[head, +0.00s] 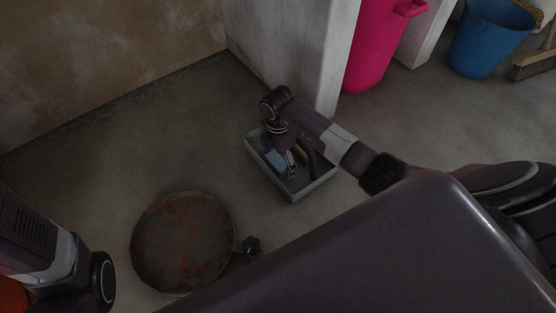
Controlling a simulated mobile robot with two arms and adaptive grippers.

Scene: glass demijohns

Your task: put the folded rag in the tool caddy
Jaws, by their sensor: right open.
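The tool caddy (318,184), a grey open box, stands on the floor near the middle of the head view. My right gripper (291,162) points down over and into the caddy, with its jaws open. A pale blue piece (274,158) that looks like the folded rag lies inside the caddy at its left, beside the fingers and apparently not gripped. The wrist and fingers hide part of it and much of the caddy's inside. My left arm shows at the lower left, but its gripper is out of view.
A round, rusty disc-like object (183,242) lies left of the caddy, with a small dark object (251,246) beside it. A pale pillar (300,50) stands close behind the caddy. A pink bin (380,45), a blue bucket (488,42) and a broom (535,65) stand farther right.

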